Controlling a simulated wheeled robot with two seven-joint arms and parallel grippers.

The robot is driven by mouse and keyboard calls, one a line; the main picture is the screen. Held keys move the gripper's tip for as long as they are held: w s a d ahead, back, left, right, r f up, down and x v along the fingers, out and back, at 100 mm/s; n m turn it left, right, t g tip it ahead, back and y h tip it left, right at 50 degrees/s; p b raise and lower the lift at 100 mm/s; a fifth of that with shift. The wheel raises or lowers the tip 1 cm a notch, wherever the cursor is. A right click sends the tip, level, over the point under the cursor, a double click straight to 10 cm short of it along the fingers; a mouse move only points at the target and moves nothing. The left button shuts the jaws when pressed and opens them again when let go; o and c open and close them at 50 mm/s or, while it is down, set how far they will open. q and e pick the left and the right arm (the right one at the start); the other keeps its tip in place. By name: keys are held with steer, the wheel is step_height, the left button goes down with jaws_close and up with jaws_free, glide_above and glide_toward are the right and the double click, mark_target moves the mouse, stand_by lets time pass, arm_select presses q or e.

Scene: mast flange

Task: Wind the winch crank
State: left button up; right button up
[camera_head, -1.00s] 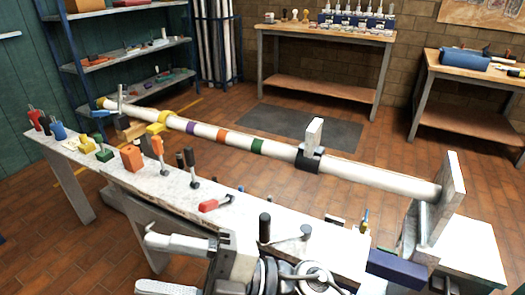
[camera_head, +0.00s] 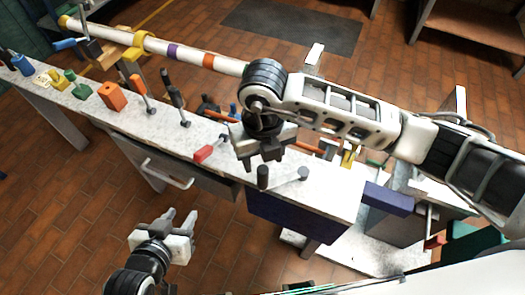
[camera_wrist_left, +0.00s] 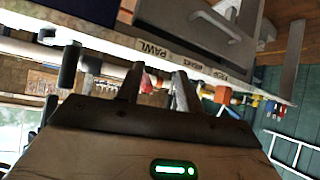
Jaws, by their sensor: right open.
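The winch crank lies on the pale bench top, with a dark upright grip (camera_head: 263,177) and a grey hub (camera_head: 304,173) to its right. The grip also shows as a dark cylinder in the left wrist view (camera_wrist_left: 70,64). My right gripper (camera_head: 265,160) reaches in from the right and points down just behind the grip in the picture. It is open; whether it touches the grip I cannot tell. My left gripper (camera_head: 180,220) is in front of the bench, below its edge, open and empty. Its fingers show apart in the left wrist view (camera_wrist_left: 157,88).
A red-handled lever (camera_head: 206,153), dark and orange levers, an orange block (camera_head: 112,95) and coloured parts stand along the bench (camera_head: 330,205). A drawer handle (camera_head: 168,174) juts from the front. A banded white mast (camera_head: 190,55) runs behind. Open floor lies in front.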

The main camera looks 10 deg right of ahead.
mark_target(263, 169)
step_height(263, 169, down, 4)
steer(key=shift+r+b, duration=0.15)
steer(key=shift+b, duration=1.05)
step_height(263, 169, down, 4)
steer(key=b, duration=0.3)
steer(key=shift+r, duration=0.15)
steer(key=c, duration=0.4)
arm_select(q)
steer(key=shift+w+d+f+n+h, duration=0.15)
steer(key=shift+w+d+f, duration=0.1)
steer(key=shift+f, duration=0.2)
steer(key=shift+w+d+f+n+h, duration=0.1)
steer(key=shift+d+f+n+h, duration=0.1)
steer(key=shift+f, duration=0.2)
arm_select(e)
steer(key=shift+w, duration=0.1)
steer(key=c, duration=0.7)
